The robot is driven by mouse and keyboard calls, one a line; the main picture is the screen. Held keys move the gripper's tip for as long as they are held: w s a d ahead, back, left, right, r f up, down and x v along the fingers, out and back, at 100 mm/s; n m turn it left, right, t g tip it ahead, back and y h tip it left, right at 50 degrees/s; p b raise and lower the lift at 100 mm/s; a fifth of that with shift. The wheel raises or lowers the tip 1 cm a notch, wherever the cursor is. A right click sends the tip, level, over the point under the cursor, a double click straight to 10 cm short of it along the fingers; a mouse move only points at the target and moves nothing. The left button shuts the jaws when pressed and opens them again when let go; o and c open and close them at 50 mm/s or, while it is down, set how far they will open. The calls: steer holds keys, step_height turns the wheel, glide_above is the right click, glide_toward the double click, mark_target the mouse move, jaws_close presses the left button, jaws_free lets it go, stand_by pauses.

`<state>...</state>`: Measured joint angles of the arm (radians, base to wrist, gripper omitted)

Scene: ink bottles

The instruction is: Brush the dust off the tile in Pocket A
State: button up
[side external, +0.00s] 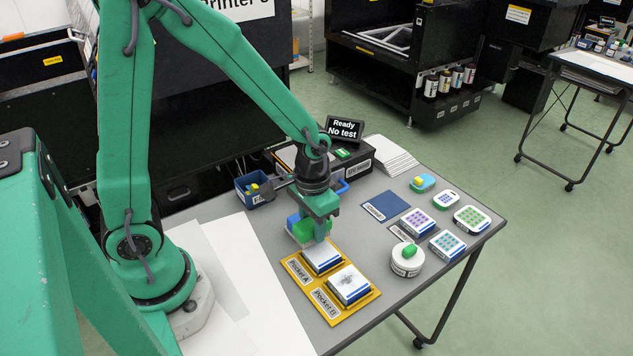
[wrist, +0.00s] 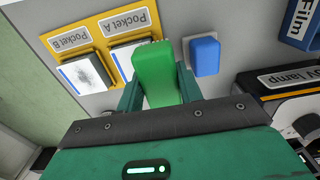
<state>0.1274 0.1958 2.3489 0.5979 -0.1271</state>
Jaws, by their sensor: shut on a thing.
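My gripper (side external: 320,222) is shut on a green block-shaped handle (wrist: 156,75), just behind Pocket A in the side view. In the wrist view the handle covers part of this tile (wrist: 121,62). The tile in Pocket B (side external: 348,283) has a grey, dusty-looking smudge on its white top; it also shows in the wrist view (wrist: 85,76).
A blue block (wrist: 205,56) on a pale base stands beside the held handle. A blue bin (side external: 250,190) and the black UV lamp box (side external: 350,172) are behind. A round white container (side external: 406,262) with a green top and several dotted tiles stand at right.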

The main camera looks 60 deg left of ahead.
steer(key=shift+r, duration=2.2)
steer(key=shift+r, duration=0.1)
steer(key=shift+r, duration=1.4)
